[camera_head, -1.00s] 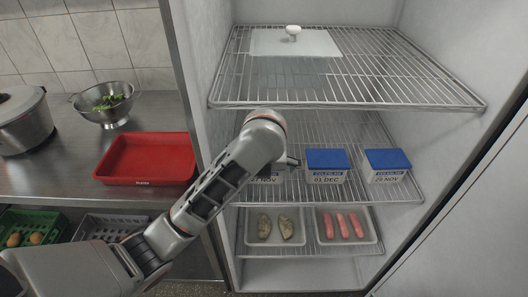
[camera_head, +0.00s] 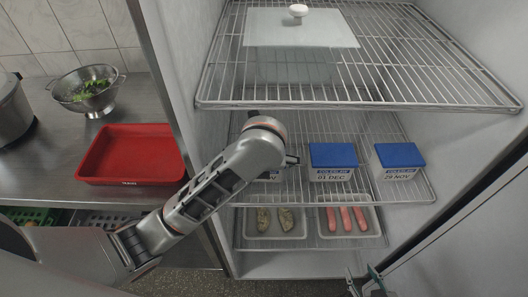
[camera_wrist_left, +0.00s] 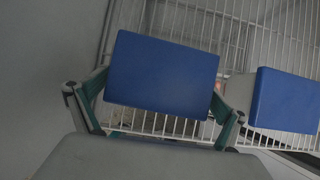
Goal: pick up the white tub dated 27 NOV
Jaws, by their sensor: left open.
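The white tub dated 27 NOV (camera_head: 268,176) stands on the fridge's middle wire shelf, mostly hidden behind my left arm in the head view. In the left wrist view a blue-lidded tub (camera_wrist_left: 162,72) lies between the spread fingers of my left gripper (camera_wrist_left: 158,92). The gripper is open, and I cannot tell whether the fingers touch the tub. To its right stand the similar tubs dated 01 DEC (camera_head: 333,174) and 29 NOV (camera_head: 398,173). My right gripper (camera_head: 365,284) shows at the bottom edge of the head view, fingers apart and empty.
Two trays of food, one with sausages (camera_head: 348,221), stand on the shelf below. The fridge's left wall is close to my left arm. A red tray (camera_head: 132,154) and a colander (camera_head: 88,90) are on the counter.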

